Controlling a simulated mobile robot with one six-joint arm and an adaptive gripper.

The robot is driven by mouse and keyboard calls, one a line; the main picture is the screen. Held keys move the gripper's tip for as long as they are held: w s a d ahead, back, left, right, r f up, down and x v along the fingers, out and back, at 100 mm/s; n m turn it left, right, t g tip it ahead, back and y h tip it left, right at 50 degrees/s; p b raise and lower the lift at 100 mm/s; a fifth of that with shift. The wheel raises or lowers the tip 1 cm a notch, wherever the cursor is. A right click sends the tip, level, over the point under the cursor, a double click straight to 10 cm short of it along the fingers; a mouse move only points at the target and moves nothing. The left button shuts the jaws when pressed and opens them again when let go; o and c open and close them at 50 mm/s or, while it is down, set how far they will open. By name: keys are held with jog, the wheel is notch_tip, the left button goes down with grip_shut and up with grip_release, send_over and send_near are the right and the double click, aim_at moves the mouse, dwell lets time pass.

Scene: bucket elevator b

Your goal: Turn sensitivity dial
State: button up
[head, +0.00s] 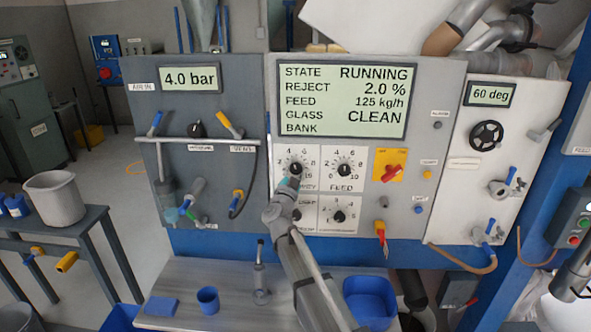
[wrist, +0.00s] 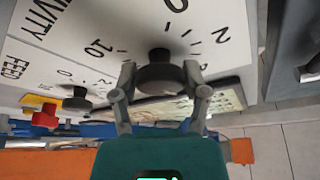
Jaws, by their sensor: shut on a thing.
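The sensitivity dial (head: 296,168) is a black round knob on a white square plate with numbers around it, left on the lower panel. In the wrist view the dial (wrist: 160,72) sits between the two grey fingers of my gripper (wrist: 161,80), which is shut on its sides. Numbers 0, 2 and 10 and the letters "IVITY" show around it. In the head view my gripper (head: 289,183) reaches the dial from below, and my arm hides part of its label. The dial's pointer is hard to read.
The feed dial (head: 344,170) is just right of it, with a red switch on a yellow plate (head: 391,167) beyond. Smaller dials (head: 339,216) lie below. The display (head: 343,100) reads RUNNING, reject 2.0 %, glass CLEAN. A bench (head: 185,277) with blue containers stands below.

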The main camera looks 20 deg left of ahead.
jog(key=shift+w, duration=0.1)
dwell(0.3)
jog(key=o, duration=1.2)
jog(key=shift+c, duration=0.2)
